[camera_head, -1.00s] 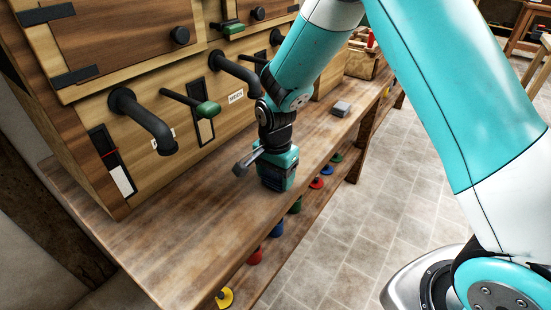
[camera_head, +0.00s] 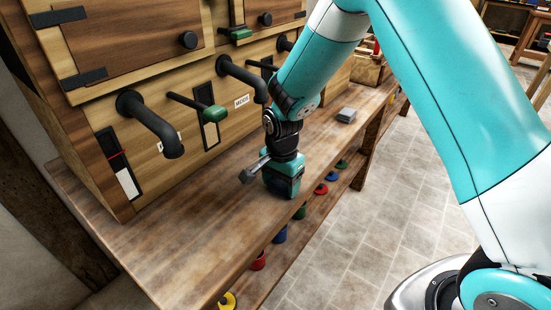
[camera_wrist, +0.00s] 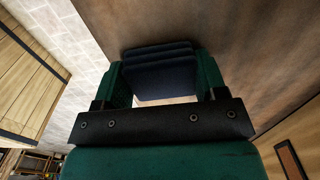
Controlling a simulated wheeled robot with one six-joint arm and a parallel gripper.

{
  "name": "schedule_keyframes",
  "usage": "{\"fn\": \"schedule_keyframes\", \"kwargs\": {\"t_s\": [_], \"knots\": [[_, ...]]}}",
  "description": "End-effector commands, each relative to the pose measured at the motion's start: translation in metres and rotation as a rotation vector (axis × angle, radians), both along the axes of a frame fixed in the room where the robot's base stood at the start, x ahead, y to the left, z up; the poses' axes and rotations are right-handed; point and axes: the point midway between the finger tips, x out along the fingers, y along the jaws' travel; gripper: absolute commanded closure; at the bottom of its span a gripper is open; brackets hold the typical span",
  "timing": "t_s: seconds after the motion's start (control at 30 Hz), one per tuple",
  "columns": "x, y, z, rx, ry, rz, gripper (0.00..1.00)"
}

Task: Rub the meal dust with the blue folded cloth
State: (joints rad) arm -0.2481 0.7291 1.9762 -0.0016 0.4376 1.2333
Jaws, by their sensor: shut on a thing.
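My gripper (camera_head: 284,180) is low over the wooden bench (camera_head: 185,240), near its front edge, pointing down. In the wrist view its green fingers are shut on the dark blue folded cloth (camera_wrist: 160,75), which shows several stacked folds. The cloth is at or close to the bench top; I cannot tell if it touches. In the head view the gripper mostly hides the cloth. I cannot make out the meal dust as a distinct patch; the bench top has uneven paler and darker areas.
A small grey block (camera_head: 346,115) lies farther along the bench. The bench's left part is clear.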

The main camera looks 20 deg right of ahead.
Motion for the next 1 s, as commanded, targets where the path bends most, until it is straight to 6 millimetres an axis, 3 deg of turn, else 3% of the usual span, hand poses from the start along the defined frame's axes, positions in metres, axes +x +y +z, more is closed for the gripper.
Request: {"fn": "schedule_keyframes", "kwargs": {"t_s": [0.1, 0.6, 1.0], "knots": [[0.001, 0.002, 0.029, 0.000, -0.005, 0.003, 0.57], [0.000, 0.001, 0.071, -0.001, -0.002, 0.003, 0.57], [0.000, -0.001, 0.081, -0.001, -0.002, -0.001, 0.57]]}}
